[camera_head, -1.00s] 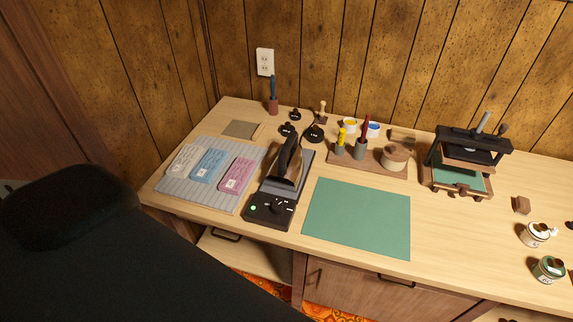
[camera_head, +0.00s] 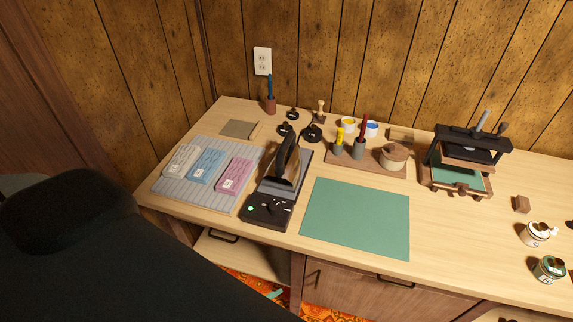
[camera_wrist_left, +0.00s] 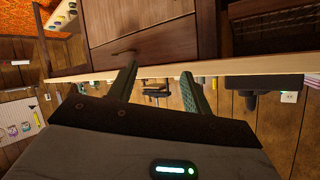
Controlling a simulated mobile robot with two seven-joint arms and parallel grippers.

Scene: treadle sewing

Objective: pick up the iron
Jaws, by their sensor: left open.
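The iron (camera_head: 284,160) has a black handle and a metal soleplate. It rests tilted on a dark stand (camera_head: 267,211) with a dial and a green light, on the left part of the table. My left gripper (camera_head: 275,294) shows only as a small green fingertip below the table's front edge, lower than the iron and apart from it. In the left wrist view the two green fingers of my left gripper (camera_wrist_left: 160,69) are spread with nothing between them. The wrist view looks upside down, with a dark block at its right that may be the iron's stand. My right gripper is out of view.
Left of the iron is a striped mat (camera_head: 215,203) with pink, blue and white packets. Right of it lies a green mat (camera_head: 357,217). Behind stand dark weights and a wooden tool tray (camera_head: 343,156). Drawers (camera_head: 350,288) lie under the table edge.

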